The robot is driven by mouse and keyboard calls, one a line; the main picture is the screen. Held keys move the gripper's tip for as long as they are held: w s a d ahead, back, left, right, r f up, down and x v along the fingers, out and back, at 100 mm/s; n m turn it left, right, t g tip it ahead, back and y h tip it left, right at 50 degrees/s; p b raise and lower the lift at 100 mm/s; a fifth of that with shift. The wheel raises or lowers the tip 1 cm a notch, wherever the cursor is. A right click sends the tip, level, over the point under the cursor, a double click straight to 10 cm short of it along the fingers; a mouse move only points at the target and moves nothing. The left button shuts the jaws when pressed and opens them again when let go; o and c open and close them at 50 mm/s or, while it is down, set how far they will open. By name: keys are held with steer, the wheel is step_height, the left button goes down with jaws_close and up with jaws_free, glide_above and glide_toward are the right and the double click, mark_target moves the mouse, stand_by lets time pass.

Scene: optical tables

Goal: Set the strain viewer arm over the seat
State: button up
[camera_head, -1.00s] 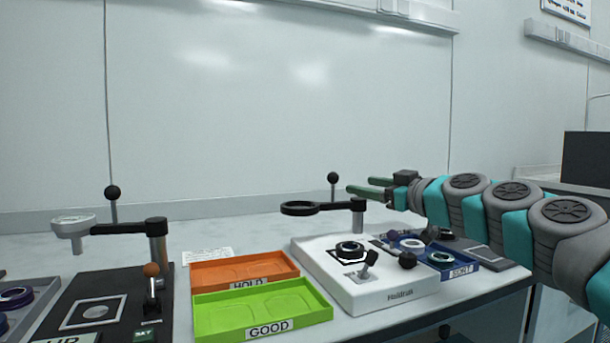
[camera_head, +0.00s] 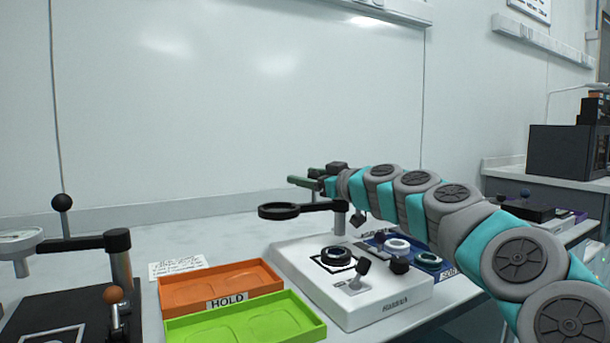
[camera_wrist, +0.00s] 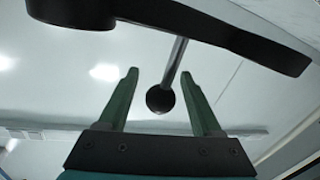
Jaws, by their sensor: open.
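A white viewer base (camera_head: 365,314) stands on the table with a dark ring-shaped seat (camera_head: 337,256) on top. Its black swing arm (camera_head: 318,207) sits on a post and ends in a ring (camera_head: 278,211), which hangs to the left of the seat, not over it. My gripper (camera_head: 300,178) is open and empty above this swing arm. In the wrist view, a black ball knob (camera_wrist: 160,100) on a thin rod appears between the green fingers (camera_wrist: 160,75). I cannot tell whether they touch it. The knob is hidden in the head view.
An orange HOLD tray (camera_head: 180,292) and a green tray (camera_head: 180,330) lie left of the base. A second device's arm (camera_head: 85,242) with a ball knob stands at far left. A blue tray (camera_head: 448,272) holding round parts sits right of the base, below my arm.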

steer(key=shift+w+a, duration=0.2)
jaws_close()
stand_by(0.6)
stand_by(0.9)
